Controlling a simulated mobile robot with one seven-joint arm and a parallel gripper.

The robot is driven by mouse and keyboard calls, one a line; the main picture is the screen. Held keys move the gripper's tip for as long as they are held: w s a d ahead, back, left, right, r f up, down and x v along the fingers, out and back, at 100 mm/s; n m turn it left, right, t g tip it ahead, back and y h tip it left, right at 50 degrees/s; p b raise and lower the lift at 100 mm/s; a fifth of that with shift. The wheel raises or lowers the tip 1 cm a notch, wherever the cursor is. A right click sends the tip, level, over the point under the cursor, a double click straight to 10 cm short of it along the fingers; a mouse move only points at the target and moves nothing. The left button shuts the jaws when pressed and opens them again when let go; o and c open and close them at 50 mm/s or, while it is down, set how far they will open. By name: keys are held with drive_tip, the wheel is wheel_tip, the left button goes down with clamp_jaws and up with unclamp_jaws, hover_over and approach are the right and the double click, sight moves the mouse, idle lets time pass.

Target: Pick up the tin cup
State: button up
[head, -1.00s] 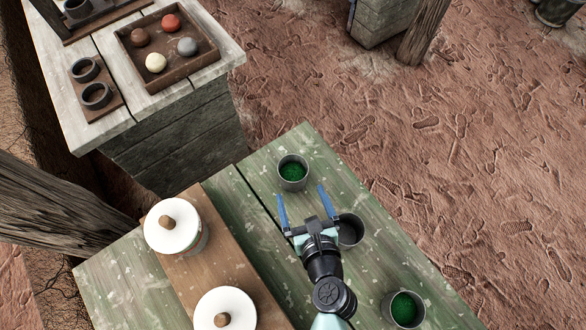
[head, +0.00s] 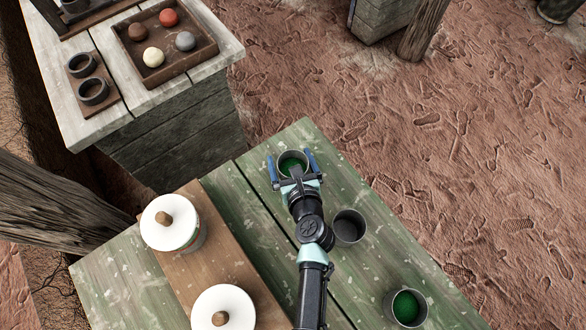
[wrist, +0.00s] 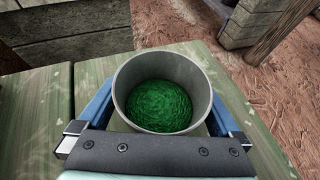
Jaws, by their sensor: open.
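Several grey metal cups stand on the green wooden table (head: 262,212). The far cup (head: 292,158) holds something green and stands upright near the table's far corner. My gripper (head: 291,160) is open, with one blue finger on each side of this cup. In the wrist view the cup (wrist: 162,92) sits between the fingers, its green contents showing; I see no clear grip on it. A second cup (head: 348,227), dark inside, stands just right of my arm. A third cup (head: 405,308) with green contents stands at the near right. Which one is the tin cup, the frames do not label.
Two white-lidded jars (head: 170,222) (head: 223,308) stand on a brown board (head: 208,262) left of my arm. A pale bench (head: 62,108) at the upper left bears a tray (head: 150,72) of coloured balls and two dark cups.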

drive_tip(key=c, duration=1.4)
wheel_tip(320, 180, up, 10)
drive_tip(key=p, duration=0.6)
drive_tip(key=shift+s+d+r+m+h, duration=0.1)
drive_tip(key=shift+s+r+m+h, duration=0.35)
drive_tip(key=shift+s, duration=1.45)
drive_tip(key=shift+s+d+r+m+h, duration=0.15)
drive_tip(key=shift+s+r+m+h, duration=0.3)
drive_tip(key=shift+s, duration=1.4)
drive_tip(key=shift+s+d+r+m+h, duration=0.1)
drive_tip(key=shift+s+r+m+h, duration=0.35)
drive_tip(key=shift+s, duration=1.45)
drive_tip(key=shift+f, duration=0.1)
